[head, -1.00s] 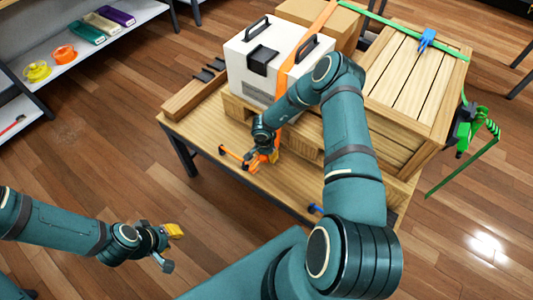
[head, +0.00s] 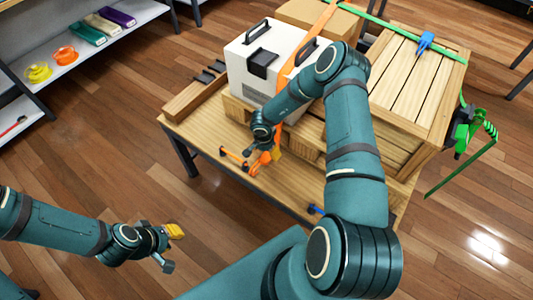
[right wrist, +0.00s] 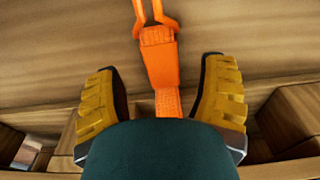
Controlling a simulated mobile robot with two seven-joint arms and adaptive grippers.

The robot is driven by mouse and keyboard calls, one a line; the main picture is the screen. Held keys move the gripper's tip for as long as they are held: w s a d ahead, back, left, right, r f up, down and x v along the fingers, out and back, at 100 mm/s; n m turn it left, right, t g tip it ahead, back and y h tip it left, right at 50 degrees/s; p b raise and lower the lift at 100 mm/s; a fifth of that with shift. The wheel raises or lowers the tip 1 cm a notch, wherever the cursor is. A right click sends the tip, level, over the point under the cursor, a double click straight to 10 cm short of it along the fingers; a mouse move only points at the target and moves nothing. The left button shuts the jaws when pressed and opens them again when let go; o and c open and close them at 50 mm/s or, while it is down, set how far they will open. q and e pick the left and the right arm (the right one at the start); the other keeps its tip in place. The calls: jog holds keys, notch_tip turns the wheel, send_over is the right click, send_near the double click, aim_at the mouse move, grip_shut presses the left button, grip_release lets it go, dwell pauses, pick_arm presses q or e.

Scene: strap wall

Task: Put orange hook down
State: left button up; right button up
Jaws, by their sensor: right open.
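The orange hook (head: 262,164) is by the table's front edge, below the white case, at the end of the orange strap (head: 303,62). In the right wrist view the hook (right wrist: 154,10) is at the top, with its webbing (right wrist: 160,62) running down between my fingers. It appears over bare wood; I cannot tell if it touches. My right gripper (right wrist: 161,105) is open, its yellow fingers apart on either side of the webbing and clear of it. My left gripper (head: 169,248) is open and empty over the floor at the lower left.
The white case (head: 270,62) stands on a pallet on the wooden table (head: 215,137). A dark bar with orange ends (head: 235,158) lies left of the hook. A slatted crate (head: 418,85) with a green strap stands right. A shelf (head: 75,60) is at the upper left.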

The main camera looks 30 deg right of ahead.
aim_at(265, 158)
notch_tip(265, 158, up, 8)
jog(key=p, duration=0.2)
jog(key=s+a+r+n+y, duration=0.2)
jog(key=s+a+n, duration=0.4)
jog(key=s+a, duration=0.3)
jog(key=s+a+r+n+y, duration=0.3)
jog(key=s+a, duration=0.6)
jog(key=a, duration=0.4)
jog(key=r+n, duration=0.1)
jog(key=n, duration=0.1)
jog(key=shift+r+n+t, duration=0.3)
jog(key=shift+n+t, duration=0.1)
